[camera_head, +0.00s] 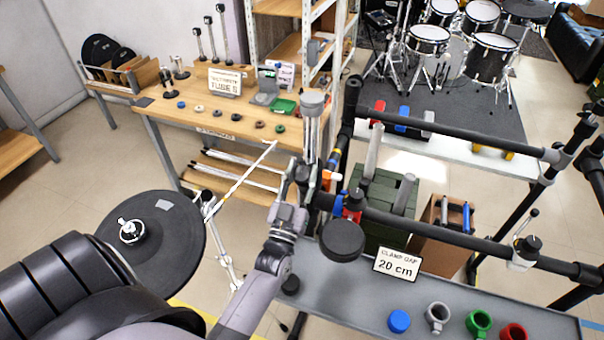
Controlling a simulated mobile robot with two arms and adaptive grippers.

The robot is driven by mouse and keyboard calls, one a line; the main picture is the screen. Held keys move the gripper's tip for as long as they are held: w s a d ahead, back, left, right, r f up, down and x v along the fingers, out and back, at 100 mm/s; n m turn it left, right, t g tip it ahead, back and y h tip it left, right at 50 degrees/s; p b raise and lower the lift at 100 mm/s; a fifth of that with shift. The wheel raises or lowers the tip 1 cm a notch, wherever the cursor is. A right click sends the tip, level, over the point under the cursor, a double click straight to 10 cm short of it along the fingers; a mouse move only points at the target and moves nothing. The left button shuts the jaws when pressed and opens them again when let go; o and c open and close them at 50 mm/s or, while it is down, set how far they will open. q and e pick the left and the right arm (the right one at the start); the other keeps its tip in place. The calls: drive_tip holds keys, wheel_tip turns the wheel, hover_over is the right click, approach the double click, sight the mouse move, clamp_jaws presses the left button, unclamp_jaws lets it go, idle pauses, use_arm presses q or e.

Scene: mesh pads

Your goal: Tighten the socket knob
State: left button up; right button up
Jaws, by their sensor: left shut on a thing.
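My left gripper (298,182) reaches in from the lower left to the clamp (316,192) at the left end of the near black bar (420,228). Its fingers are shut on a small part there, which appears to be the socket knob; the fingers mostly hide it. A silver upright tube (313,125) rises just behind the fingers. Orange, blue and red parts sit just right of the clamp. A black round pad (342,241) hangs below the bar, apart from the gripper. My right gripper is not in view.
A grey bench (350,292) holds a blue cap and several coloured rings below a "20 cm" sign (397,264). A black cymbal-like disc (153,245) stands left of my arm. A wooden table (190,118) with small parts stands behind. Black rack bars fill the right.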

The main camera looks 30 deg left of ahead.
use_arm(q)
drive_tip(key=shift+m+t+h, duration=0.4)
drive_tip(key=shift+m+h, duration=2.3)
drive_tip(key=shift+c, duration=0.4)
drive_tip(key=o, duration=1.2)
drive_tip(key=shift+s, duration=0.15)
drive_tip(key=v, duration=1.1)
drive_tip(key=shift+s+a+f, duration=0.1)
drive_tip(key=shift+s+f, duration=0.05)
drive_tip(key=shift+s, duration=0.2)
